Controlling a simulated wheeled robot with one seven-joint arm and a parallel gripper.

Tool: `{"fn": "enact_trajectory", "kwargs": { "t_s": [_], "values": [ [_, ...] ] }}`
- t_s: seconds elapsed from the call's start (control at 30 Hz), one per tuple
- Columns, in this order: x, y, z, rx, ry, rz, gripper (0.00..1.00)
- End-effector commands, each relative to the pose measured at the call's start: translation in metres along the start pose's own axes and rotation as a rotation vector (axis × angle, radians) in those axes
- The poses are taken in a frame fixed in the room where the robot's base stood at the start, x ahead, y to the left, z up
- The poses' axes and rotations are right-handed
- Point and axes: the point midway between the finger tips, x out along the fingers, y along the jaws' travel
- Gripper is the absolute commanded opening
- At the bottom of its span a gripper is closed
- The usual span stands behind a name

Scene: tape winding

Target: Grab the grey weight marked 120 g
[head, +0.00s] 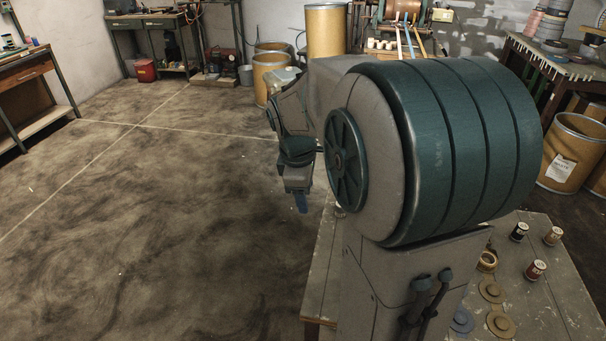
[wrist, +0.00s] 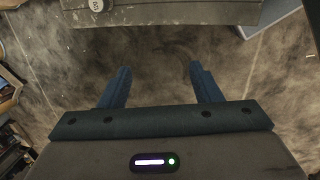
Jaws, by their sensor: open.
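My gripper (wrist: 159,72) is open and empty in the wrist view, its two blue fingers apart over the stained floor. In the head view my gripper (head: 300,205) hangs left of the workbench (head: 322,262), with one blue finger showing. A small pale-grey round thing (wrist: 97,5) with a dark mark lies at the bench edge at the top left of the wrist view, cut by the frame. Its marking is too small to read, so I cannot tell whether it is the 120 g weight. My arm hides much of the bench in the head view.
Fibre drums (head: 573,150) stand behind at right. Open floor (head: 150,220) fills the left.

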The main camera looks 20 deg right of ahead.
Motion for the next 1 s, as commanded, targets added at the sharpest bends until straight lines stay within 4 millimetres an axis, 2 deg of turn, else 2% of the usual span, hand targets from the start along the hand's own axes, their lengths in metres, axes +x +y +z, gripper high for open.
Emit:
{"fn": "enact_trajectory", "kwargs": {
  "t_s": [0.03, 0.2, 0.4, 0.53, 0.67, 0.9, 1.0],
  "values": [
    [0.010, 0.021, 0.005, -0.090, -0.011, -0.014, 0.58],
    [0.040, 0.078, 0.024, -0.420, -0.019, -0.045, 0.58],
    [0.068, 0.119, 0.044, -0.684, -0.004, -0.066, 0.58],
    [0.077, 0.131, 0.052, -0.764, 0.004, -0.070, 0.58],
    [0.093, 0.133, 0.053, -0.789, 0.006, -0.072, 0.58],
    [0.140, 0.129, 0.054, -0.789, 0.007, -0.073, 0.58],
    [0.154, 0.128, 0.055, -0.789, 0.006, -0.072, 0.58]
  ]
}}
